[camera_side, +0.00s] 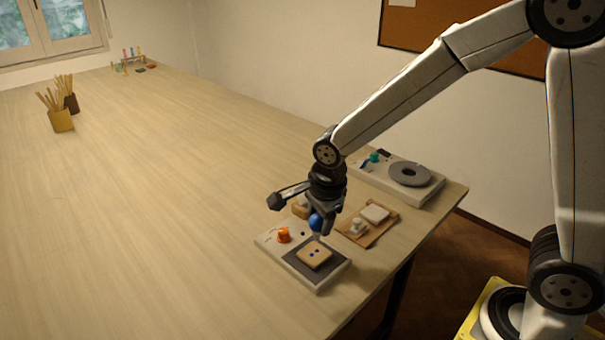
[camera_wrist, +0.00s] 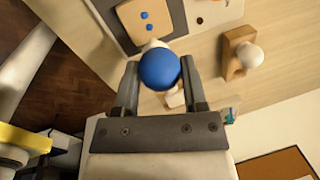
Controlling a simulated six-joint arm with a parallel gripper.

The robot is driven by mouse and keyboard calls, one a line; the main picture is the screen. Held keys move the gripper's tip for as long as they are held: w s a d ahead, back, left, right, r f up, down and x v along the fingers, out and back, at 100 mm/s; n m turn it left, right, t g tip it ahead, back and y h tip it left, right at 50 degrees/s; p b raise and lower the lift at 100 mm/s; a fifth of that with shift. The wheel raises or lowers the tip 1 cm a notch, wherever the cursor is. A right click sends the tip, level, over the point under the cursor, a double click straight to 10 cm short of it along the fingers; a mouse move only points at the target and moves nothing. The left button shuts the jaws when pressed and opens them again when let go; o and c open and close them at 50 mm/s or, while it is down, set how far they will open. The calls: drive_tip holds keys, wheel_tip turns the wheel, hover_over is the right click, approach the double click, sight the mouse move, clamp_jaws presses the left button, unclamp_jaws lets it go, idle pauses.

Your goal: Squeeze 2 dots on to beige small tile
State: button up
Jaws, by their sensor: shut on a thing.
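My gripper (camera_side: 324,225) is shut on a blue bulb (camera_wrist: 160,69) with a pale tip. The blue bulb (camera_side: 315,222) also shows between the fingers in the side view. The beige small tile (camera_side: 312,258) lies flat on a dark pad of a pale board (camera_side: 331,280). The bulb is above the tile's far side, apart from it. Two blue dots show on the tile (camera_wrist: 131,20) in the wrist view, side by side near its middle. The tip's end is partly hidden behind the bulb in the wrist view.
An orange knob (camera_side: 284,235) stands on the board's left part. A wooden tray (camera_side: 385,233) with a white block and a small white object is to the right. A grey wheel (camera_side: 409,174) on a white base stands behind. The table's left is largely clear; stick-filled pots (camera_side: 61,121) stand far off.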

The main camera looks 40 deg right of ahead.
drive_tip(key=shift+r, duration=1.8)
drive_tip(key=shift+w, duration=0.1)
